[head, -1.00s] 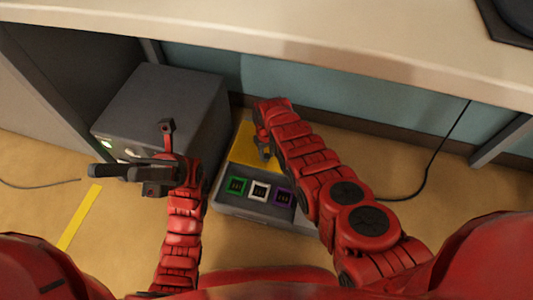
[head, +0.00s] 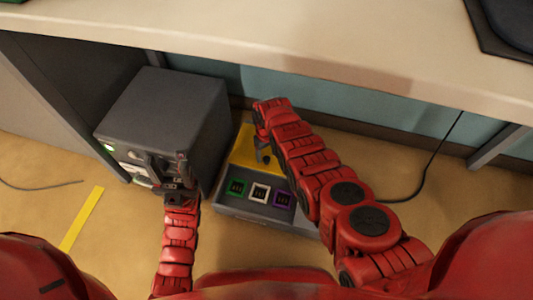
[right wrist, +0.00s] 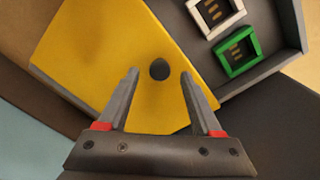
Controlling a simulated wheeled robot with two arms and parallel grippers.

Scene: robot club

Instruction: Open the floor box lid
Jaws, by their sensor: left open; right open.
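The floor box (head: 265,215) is a low grey box on the floor with a yellow lid (head: 247,148) over its far part. The lid also fills much of the right wrist view (right wrist: 110,60), with a dark round spot (right wrist: 159,69) on it. My right gripper (right wrist: 160,73) is open over the lid, its fingertips on either side of the spot. I cannot tell whether they touch the lid. In the head view the right gripper (head: 264,157) is partly hidden by its arm. My left gripper (head: 150,160) is open in front of the dark grey cabinet.
Green (head: 236,187), white (head: 260,192) and purple (head: 282,200) framed sockets sit in the floor box's near part. The dark grey cabinet (head: 165,105) stands left of it. A pale bench top (head: 280,55) overhangs behind. A black cable (head: 437,155) runs at right.

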